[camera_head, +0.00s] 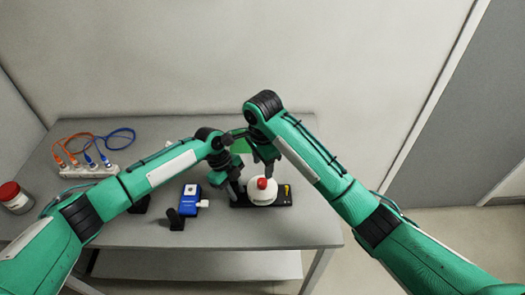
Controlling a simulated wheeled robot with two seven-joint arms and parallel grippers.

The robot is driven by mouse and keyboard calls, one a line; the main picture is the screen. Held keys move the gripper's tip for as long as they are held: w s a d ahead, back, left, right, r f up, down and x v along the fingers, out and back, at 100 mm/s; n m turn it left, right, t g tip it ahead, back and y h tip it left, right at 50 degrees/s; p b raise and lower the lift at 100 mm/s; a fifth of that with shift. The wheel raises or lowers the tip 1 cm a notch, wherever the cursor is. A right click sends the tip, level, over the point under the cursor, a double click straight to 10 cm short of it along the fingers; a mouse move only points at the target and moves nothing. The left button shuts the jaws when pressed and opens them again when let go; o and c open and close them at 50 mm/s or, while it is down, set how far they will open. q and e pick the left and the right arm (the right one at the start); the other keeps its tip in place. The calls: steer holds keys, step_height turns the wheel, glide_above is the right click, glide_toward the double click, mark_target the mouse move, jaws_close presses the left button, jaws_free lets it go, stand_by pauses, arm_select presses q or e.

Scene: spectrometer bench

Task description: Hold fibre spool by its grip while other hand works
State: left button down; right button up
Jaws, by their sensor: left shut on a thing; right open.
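The fibre spool appears to be the white, rounded piece with a red top (262,193) on a black base plate (284,199). My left gripper (236,190) points down at the spool's left side, low over the plate. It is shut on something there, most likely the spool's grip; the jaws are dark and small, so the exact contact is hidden. My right gripper (266,166) is open and points down just above and behind the red top. I cannot tell whether it touches the spool.
A blue device (190,200) with a white plug and a small black stand (176,219) are left of the plate. A white power strip (90,171) with orange and blue cables and a red-lidded jar (14,197) are farther left. The grey table (310,225) is clear at front right.

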steer(key=shift+a+r, duration=0.1)
steer(key=shift+r, duration=2.3)
arm_select(q)
steer(key=c, duration=1.1)
jaws_free()
steer(key=shift+r, duration=0.15)
